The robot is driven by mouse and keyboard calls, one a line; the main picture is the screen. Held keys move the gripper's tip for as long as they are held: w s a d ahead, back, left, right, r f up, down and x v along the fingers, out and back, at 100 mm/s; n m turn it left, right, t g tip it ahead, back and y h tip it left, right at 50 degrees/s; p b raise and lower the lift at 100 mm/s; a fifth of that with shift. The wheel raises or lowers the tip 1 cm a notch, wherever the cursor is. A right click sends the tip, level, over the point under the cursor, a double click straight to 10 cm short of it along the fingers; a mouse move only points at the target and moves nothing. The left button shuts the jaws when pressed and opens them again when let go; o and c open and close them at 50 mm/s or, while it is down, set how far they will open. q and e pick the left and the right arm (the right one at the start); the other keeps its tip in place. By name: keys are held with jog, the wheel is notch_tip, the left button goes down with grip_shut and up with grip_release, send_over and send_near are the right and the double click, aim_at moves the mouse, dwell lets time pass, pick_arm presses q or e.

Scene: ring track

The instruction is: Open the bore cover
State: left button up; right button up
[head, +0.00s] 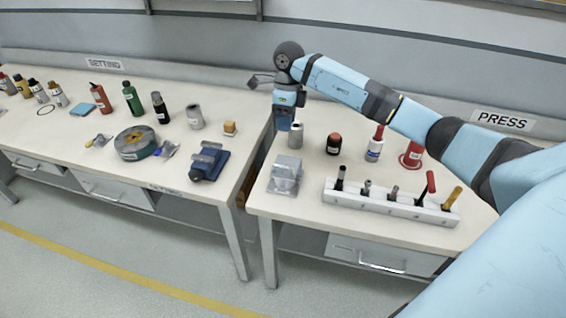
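My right gripper (284,125) comes in on the light blue arm from the right and points down near the back left corner of the right table (318,218). It overlaps the left edge of a silver-grey cylinder (296,140); I cannot tell whether they touch. Its fingers are small here, so I cannot tell whether they are open or shut. A grey, box-like piece (285,172) stands on the table in front of it, apart from the gripper. No part is clearly recognisable as the bore cover. My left gripper is not in view.
A white rack (390,206) with several tools stands at the table's front. Behind it are a dark jar with an orange top (333,144), a red-capped bottle (376,145) and a red piece (412,155). The left table (70,130) holds a blue vise (208,162) and several bottles.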

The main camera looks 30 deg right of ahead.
jog(key=p, duration=0.2)
send_over(283, 161)
jog(key=s+a, duration=0.3)
jog(key=s, duration=0.1)
notch_tip(283, 161, down, 13)
jog(key=shift+d, duration=0.1)
grip_shut()
